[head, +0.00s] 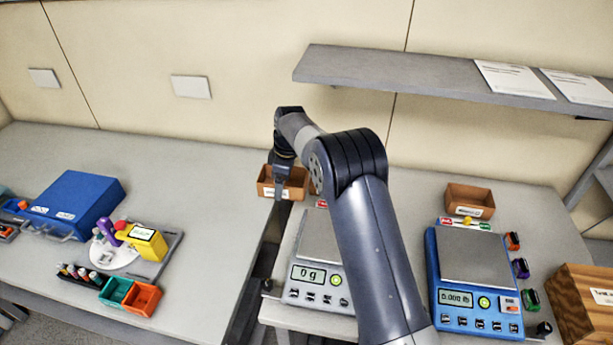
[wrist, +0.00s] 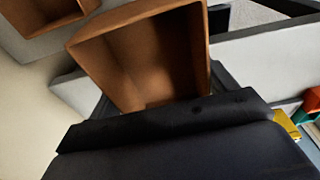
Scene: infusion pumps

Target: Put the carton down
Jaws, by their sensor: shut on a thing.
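A brown open-topped carton (head: 297,182) with a white label is at my gripper (head: 282,183), near the back of the tables, around the gap between the left table and the scale table. My gripper is shut on the carton's wall. In the wrist view the carton (wrist: 150,62) fills the upper middle, tilted in the picture, and its inside looks empty. My dark gripper (wrist: 165,122) covers its near edge. I cannot tell whether its underside touches a surface.
A grey scale (head: 319,274) reading 0 g stands in front of the carton, partly behind my arm. A second brown carton (head: 470,196) stands behind a blue scale (head: 474,258). A grey shelf (head: 400,72) hangs above. The left table (head: 200,185) is clear near the carton.

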